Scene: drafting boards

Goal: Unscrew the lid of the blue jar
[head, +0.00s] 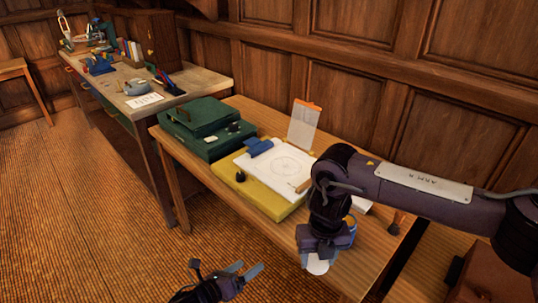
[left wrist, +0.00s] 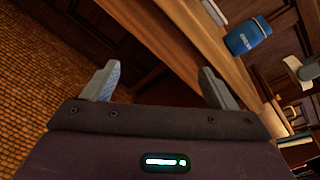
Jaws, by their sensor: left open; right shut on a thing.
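The blue jar (left wrist: 247,37) stands on the wooden table in the left wrist view. In the head view only a blue sliver of it (head: 350,222) shows behind my right gripper. My right gripper (head: 318,259) is shut on a pale round thing (head: 317,266) in front of the jar; I cannot tell for sure whether this is the lid. A pale thing also shows at the right edge of the left wrist view (left wrist: 297,68). My left gripper (head: 248,270) is open and empty, low in front of the table and apart from the jar. Its spread fingers show in the left wrist view (left wrist: 160,85).
The table (head: 262,119) bears a green case (head: 205,143), a yellow board (head: 255,196) with a drawing sheet (head: 275,170), and a clipboard (head: 304,125). A cluttered workbench (head: 115,80) stands at the back left. The carpet to the left is clear.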

